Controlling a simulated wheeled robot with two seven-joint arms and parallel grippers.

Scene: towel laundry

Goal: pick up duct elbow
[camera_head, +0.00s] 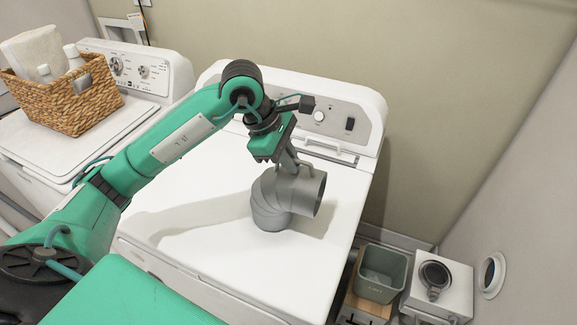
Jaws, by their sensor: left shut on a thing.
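The grey duct elbow (271,203) is on or just above the white top of the right-hand machine (200,245); I cannot tell whether it touches. Its round opening faces right. My left gripper (296,167) comes down from above and is shut on the upper rim of the duct elbow. The fingertips are partly hidden at the rim. My right gripper is not in view.
A second white machine (50,152) stands at the left with a wicker basket (62,108) of bottles and a towel on it. A grey-green bin (381,275) and a white box with a round port (437,285) stand low at the right. The machine top around the elbow is clear.

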